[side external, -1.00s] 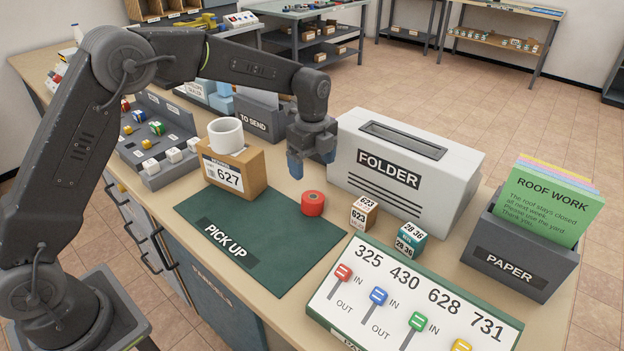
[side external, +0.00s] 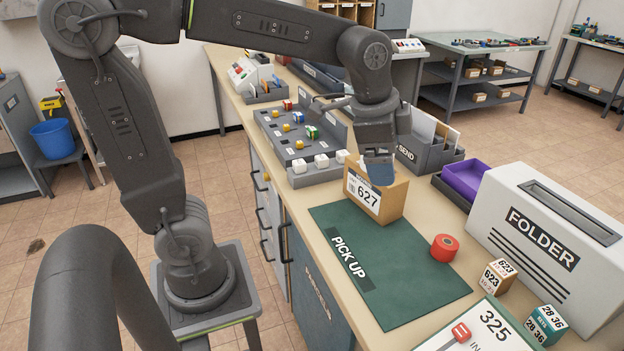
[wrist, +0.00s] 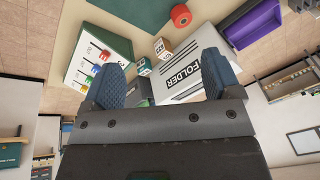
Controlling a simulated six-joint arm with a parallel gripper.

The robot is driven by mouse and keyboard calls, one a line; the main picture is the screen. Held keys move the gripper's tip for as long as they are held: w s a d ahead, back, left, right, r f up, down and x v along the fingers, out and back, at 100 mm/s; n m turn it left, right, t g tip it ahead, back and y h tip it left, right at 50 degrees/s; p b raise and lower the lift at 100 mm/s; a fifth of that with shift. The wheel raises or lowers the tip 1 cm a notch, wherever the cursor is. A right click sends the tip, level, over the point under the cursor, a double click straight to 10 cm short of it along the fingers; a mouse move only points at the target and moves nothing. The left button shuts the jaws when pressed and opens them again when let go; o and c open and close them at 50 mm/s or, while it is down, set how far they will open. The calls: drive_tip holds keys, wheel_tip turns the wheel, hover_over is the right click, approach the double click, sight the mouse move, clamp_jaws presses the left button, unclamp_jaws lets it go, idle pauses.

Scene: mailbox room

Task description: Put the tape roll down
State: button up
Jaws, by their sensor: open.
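The tape roll (side external: 445,248) is red with a dark hole and lies flat at the right edge of the green PICK UP mat (side external: 330,215). It also shows at the top of the wrist view (wrist: 181,15). My gripper (side external: 380,172) is over the brown box labelled 627 (side external: 388,202), left of and above the roll, apart from it. In the wrist view my gripper (wrist: 163,75) has its blue fingers spread with nothing visible held between them. The white round thing formerly seen on the box is not visible now; my gripper covers part of that place.
The white FOLDER box (side external: 545,235), the small 623 box (side external: 497,276) and the teal-and-white box (side external: 545,325) stand right of the mat. A purple tray (side external: 465,180) is at the back. Most of the mat is bare.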

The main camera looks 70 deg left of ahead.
drive_tip(key=s+f+n+t, duration=0.2)
drive_tip(key=s+n, duration=0.5)
drive_tip(key=s, duration=0.5)
drive_tip(key=shift+s+a+f+n, duration=0.2)
drive_tip(key=shift+a+n, duration=0.15)
drive_tip(key=shift+n, duration=0.05)
